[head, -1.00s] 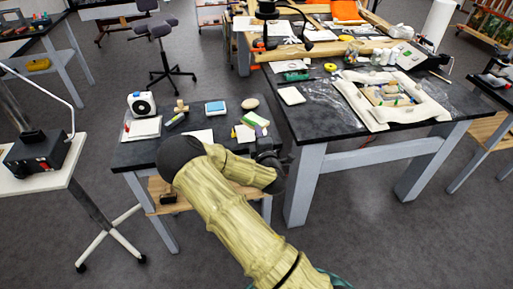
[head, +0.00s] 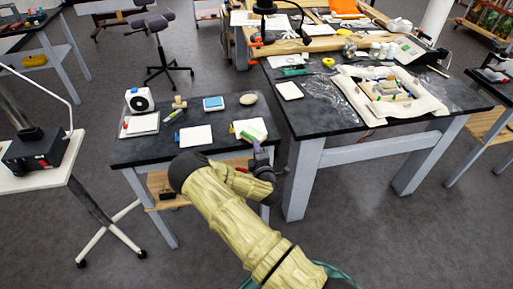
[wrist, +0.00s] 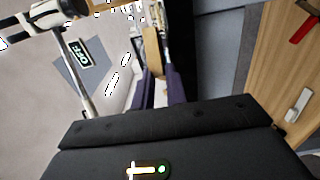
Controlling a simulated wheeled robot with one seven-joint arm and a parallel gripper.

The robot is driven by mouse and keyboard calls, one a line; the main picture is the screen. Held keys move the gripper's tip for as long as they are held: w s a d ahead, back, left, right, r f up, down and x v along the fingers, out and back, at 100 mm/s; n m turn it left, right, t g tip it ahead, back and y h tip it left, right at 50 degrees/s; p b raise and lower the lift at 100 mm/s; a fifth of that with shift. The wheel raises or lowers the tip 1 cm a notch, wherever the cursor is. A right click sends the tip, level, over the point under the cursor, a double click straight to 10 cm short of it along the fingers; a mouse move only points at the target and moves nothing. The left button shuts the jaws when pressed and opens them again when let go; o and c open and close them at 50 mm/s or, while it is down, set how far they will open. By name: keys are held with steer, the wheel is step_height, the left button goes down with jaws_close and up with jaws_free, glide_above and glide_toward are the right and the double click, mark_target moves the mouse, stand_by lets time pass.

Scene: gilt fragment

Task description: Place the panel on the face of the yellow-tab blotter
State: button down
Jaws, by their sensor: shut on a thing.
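My gripper (head: 258,146) is at the front right of the small black table. In the wrist view its dark purple fingers (wrist: 160,90) are shut on a narrow tan piece (wrist: 152,52), seen nearly edge-on, which I take to be the panel. In the head view the panel cannot be made out clearly. A white blotter (head: 257,125) with a small yellow mark at its left edge lies just beyond my gripper, and a green piece shows at its near side. My gripper partly covers that near side. I cannot tell whether anything touches the blotter.
A larger dark table (head: 300,118) stands close on the right.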

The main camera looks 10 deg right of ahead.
steer(key=shift+s+f+b, duration=0.15)
steer(key=shift+f+b, duration=0.2)
steer(key=c, duration=1.4)
jaws_free()
steer(key=shift+r, duration=0.1)
steer(key=s+b, duration=0.2)
steer(key=s, duration=1)
steer(key=shift+r, duration=0.25)
steer(key=shift+w, duration=0.1)
